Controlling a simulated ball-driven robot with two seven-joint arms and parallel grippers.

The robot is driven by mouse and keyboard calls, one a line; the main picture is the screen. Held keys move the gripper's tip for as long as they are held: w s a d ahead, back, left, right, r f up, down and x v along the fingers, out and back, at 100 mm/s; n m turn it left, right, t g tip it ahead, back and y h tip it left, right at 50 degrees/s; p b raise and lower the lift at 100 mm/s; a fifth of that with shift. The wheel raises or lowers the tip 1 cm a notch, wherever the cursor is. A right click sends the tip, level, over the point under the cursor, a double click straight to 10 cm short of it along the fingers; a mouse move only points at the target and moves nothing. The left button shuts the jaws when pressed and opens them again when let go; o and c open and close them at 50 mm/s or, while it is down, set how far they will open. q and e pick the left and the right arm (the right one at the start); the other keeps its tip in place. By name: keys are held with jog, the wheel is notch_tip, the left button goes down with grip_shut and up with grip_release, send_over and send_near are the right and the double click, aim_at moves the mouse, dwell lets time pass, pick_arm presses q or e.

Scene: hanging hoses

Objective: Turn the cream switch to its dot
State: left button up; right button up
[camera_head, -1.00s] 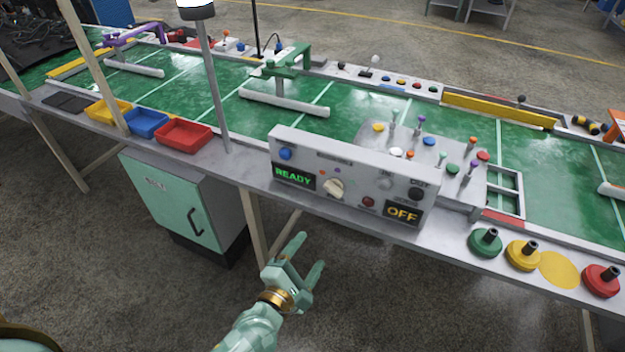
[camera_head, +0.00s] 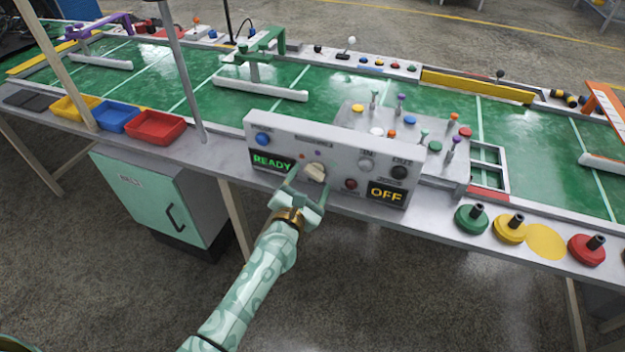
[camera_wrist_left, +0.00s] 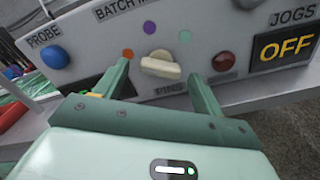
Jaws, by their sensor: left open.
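The cream switch (camera_head: 316,171) is a knob on the front of a grey control panel (camera_head: 330,142). In the left wrist view the cream switch (camera_wrist_left: 160,66) lies nearly level, its left end a little higher. Around its upper side are an orange dot (camera_wrist_left: 128,54), a purple dot (camera_wrist_left: 150,27) and a green dot (camera_wrist_left: 185,36). My left gripper (camera_head: 307,184) is open, with one finger on each side of the switch and the switch between them, apart from both fingers as far as I can tell. My right gripper is not in view.
The panel also carries a blue button (camera_head: 263,139), a dark red button (camera_head: 351,184), a READY display (camera_head: 271,163) and an OFF display (camera_head: 387,194). Green, yellow and red knobs (camera_head: 586,249) sit along the bench edge at right. Coloured bins (camera_head: 155,127) stand at left.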

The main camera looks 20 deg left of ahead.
pick_arm(q)
jog(key=shift+w, duration=0.8)
jog(key=c, duration=1)
